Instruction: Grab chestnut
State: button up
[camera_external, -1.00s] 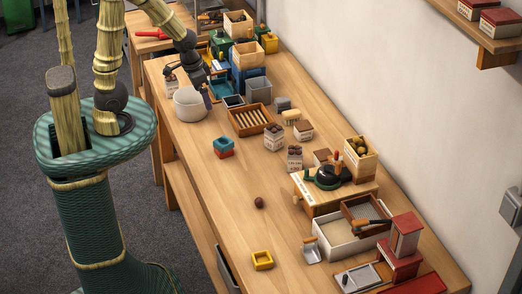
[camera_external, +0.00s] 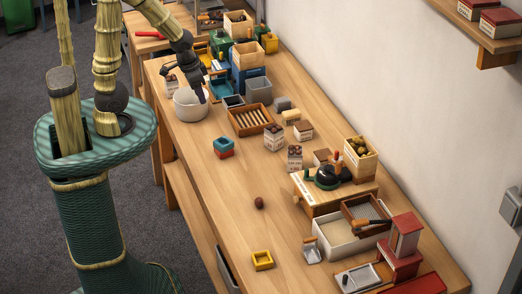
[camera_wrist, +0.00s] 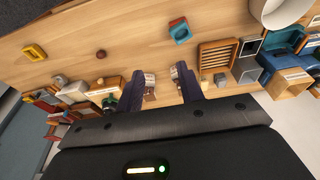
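A single brown chestnut (camera_external: 259,202) lies on the bare front part of the wooden table. In the wrist view the chestnut (camera_wrist: 101,54) is at upper left, well away from my fingers. My gripper (camera_external: 203,92) is up at the far end of the table, by the white round pot (camera_external: 188,105). In the wrist view my gripper (camera_wrist: 160,82) shows two dark fingers spread apart with nothing between them.
A yellow square tray (camera_external: 263,260) lies nearer than the chestnut. Chestnut bags (camera_external: 273,137), a wooden stand (camera_external: 330,193) and a white sieve box (camera_external: 335,240) line the right side. Table around the chestnut is clear.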

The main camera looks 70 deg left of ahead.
jog(key=shift+f, duration=0.1)
jog(key=w+d+f+n+g+h+b, duration=0.1)
jog(key=w+d+f+n+h+b, duration=0.1)
jog(key=f, duration=0.5)
jog(key=w+d+f+n+g+h+b, duration=0.2)
jog(key=w+f+n+h+b, duration=0.3)
jog(key=w+f+n+h, duration=0.2)
jog(key=w+d+f+n+g+h+b, duration=0.2)
jog(key=w+d+f+n+h+b, duration=0.1)
jog(key=f, duration=0.4)
jog(key=shift+w+f+n+h+b, duration=0.2)
jog(key=shift+w+n+h+b, duration=0.2)
jog(key=shift+w+n, duration=0.2)
jog(key=shift+w+f+n+h+b, duration=0.2)
jog(key=shift+w+n+h+b, duration=0.2)
jog(key=shift+n, duration=0.3)
jog(key=shift+r, duration=0.1)
